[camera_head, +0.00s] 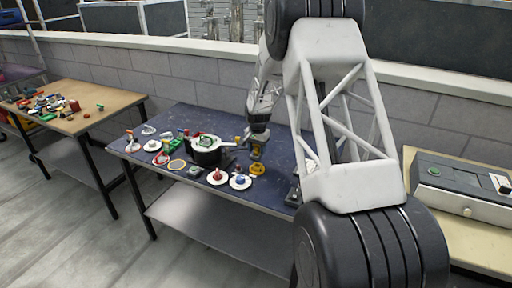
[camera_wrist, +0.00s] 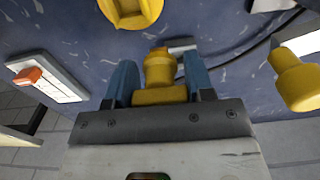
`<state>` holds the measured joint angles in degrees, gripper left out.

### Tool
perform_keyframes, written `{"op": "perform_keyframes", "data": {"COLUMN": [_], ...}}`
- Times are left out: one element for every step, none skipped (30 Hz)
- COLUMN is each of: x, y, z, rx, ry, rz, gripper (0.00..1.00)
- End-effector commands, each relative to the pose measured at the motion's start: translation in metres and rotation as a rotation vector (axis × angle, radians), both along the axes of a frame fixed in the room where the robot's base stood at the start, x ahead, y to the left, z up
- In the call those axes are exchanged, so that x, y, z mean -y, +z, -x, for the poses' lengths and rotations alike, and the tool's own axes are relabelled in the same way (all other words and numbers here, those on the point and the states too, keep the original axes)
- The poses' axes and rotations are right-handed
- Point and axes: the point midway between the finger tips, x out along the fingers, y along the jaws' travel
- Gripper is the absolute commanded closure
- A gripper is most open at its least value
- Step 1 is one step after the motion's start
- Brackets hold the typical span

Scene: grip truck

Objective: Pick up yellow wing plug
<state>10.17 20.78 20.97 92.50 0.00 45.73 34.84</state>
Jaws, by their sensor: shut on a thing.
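The yellow wing plug (camera_wrist: 158,72) sits between the two blue fingers of my gripper (camera_wrist: 158,82) in the wrist view. The fingers are shut on it, one on each side, and its lower part is against the gripper's grey front. In the head view my gripper (camera_head: 257,138) points down over the dark blue table, with the yellow plug (camera_head: 257,153) below it. I cannot tell whether the plug touches the table.
Another yellow piece (camera_wrist: 132,10) lies just ahead, and a yellow knob-like piece (camera_wrist: 298,82) stands to the right. A white plate with an orange switch (camera_wrist: 33,75) is at left. A black pot (camera_head: 206,156) and white discs (camera_head: 241,184) crowd the table (camera_head: 272,198).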

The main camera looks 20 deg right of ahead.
Motion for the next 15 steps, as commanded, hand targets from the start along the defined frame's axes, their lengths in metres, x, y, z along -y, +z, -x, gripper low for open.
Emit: {"op": "perform_keyframes", "data": {"x": [-0.002,-0.002,-0.003,-0.004,-0.005,-0.006,-0.007,-0.008,-0.009,-0.01,-0.011,-0.012,-0.013,-0.013,-0.014], "y": [0.001,0.001,0.002,0.003,0.003,0.004,0.005,0.005,0.005,0.006,0.006,0.007,0.007,0.008,0.008], "z": [0.009,0.014,0.02,0.025,0.03,0.036,0.041,0.046,0.053,0.057,0.062,0.068,0.072,0.076,0.081], "rx": [-0.001,-0.001,0.0,0.001,0.001,0.001,0.001,0.0,-0.001,0.0,0.0,0.0,0.0,0.001,0.001], "ry": [0.0,0.0,0.0,0.0,0.0,0.0,0.0,0.0,0.0,0.0,0.0,0.0,0.0,0.0,0.0], "rz": [-0.001,-0.001,0.0,0.0,0.001,0.001,0.001,0.0,-0.001,0.0,0.0,0.0,0.0,0.0,0.0], "gripper": [0.77,0.77,0.77,0.77,0.77,0.77,0.77,0.77,0.77,0.77,0.77,0.77,0.77,0.77,0.77]}}
